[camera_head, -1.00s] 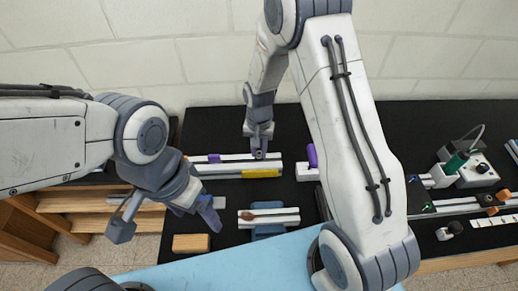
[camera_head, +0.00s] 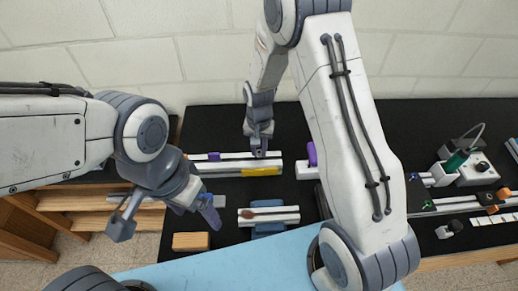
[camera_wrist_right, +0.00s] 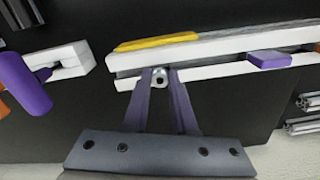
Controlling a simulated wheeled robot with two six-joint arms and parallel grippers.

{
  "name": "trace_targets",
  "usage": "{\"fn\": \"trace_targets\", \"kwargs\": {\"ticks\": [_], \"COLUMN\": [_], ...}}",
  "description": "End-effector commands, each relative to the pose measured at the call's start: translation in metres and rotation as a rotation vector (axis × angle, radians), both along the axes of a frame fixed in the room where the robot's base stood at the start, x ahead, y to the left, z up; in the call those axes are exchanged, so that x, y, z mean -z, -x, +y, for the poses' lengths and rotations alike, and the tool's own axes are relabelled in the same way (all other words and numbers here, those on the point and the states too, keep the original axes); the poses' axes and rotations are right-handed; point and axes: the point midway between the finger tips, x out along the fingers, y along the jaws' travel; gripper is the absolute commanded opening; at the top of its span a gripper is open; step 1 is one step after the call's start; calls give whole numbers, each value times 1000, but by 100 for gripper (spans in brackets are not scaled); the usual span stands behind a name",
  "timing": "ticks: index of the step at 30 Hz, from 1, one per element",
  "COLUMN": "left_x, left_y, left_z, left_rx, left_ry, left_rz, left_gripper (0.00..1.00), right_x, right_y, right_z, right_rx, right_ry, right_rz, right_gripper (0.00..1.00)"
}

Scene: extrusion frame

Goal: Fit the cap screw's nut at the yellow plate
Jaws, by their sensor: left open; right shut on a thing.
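The yellow plate (camera_head: 261,171) lies along the front side of a light aluminium extrusion (camera_head: 225,167) on the black mat. It also shows in the right wrist view (camera_wrist_right: 158,42), on the far side of the extrusion. My right gripper (camera_head: 259,153) is over the extrusion near the yellow plate. In the right wrist view its purple fingers are shut on a small metal nut (camera_wrist_right: 160,77), which is at the extrusion's near side, against or just in front of its slot; contact is unclear. No cap screw can be made out. My left gripper (camera_head: 165,218) is open and empty, left of the mat's front area.
A purple block (camera_head: 214,157) sits on the extrusion. A purple-handled tool (camera_head: 312,155) and white bracket (camera_head: 306,171) lie to the right. A second extrusion piece (camera_head: 285,215) rests on a blue holder in front, beside a wooden block (camera_head: 190,241). Electronics stand far right.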

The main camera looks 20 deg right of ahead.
Motion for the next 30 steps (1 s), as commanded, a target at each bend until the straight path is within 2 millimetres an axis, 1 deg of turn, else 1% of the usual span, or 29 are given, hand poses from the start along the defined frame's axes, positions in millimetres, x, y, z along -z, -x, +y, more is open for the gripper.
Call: {"fn": "trace_targets", "kwargs": {"ticks": [19, 29, 30], "left_x": [14, 15, 15], "left_y": [0, 0, 0], "left_z": [0, 0, 0], "left_rx": [0, 0, 0], "left_ry": [0, 0, 0], "left_rz": [0, 0, 0], "left_gripper": [84, 84, 84], "right_x": [20, 21, 21], "right_y": [0, 0, 0], "right_z": [0, 0, 0], "right_rx": [0, 0, 0], "right_ry": [0, 0, 0], "right_rz": [0, 0, 0], "right_gripper": [0, 0, 29]}}
